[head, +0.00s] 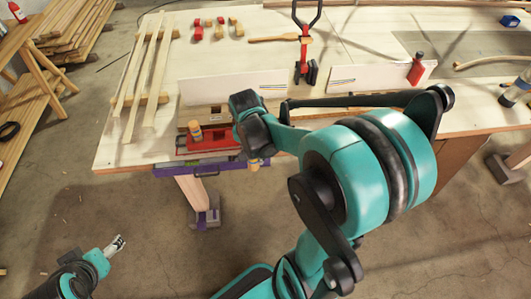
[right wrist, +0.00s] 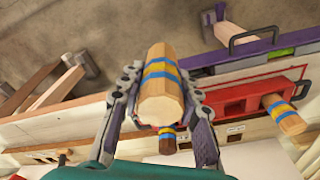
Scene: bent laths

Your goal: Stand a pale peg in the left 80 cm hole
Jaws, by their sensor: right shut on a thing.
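A pale peg with blue and yellow bands (right wrist: 160,95) is held between the fingers of my right gripper (right wrist: 160,72) in the right wrist view. In the head view its pale end (head: 254,166) shows below my right arm, by the bench's front edge. A red holed rail (head: 205,146) lies along that edge; it also shows in the right wrist view (right wrist: 235,90). Another banded pale peg (head: 195,130) stands at the rail's left part in the head view. A darker banded peg (right wrist: 167,141) shows behind the held one. Labels are too small to read. My left gripper (head: 118,243) is low at left, away from the bench.
Pale laths (head: 145,75) lie on the bench at left. A purple bar with a handle (head: 190,170) runs below the rail. My right arm hides part of the bench.

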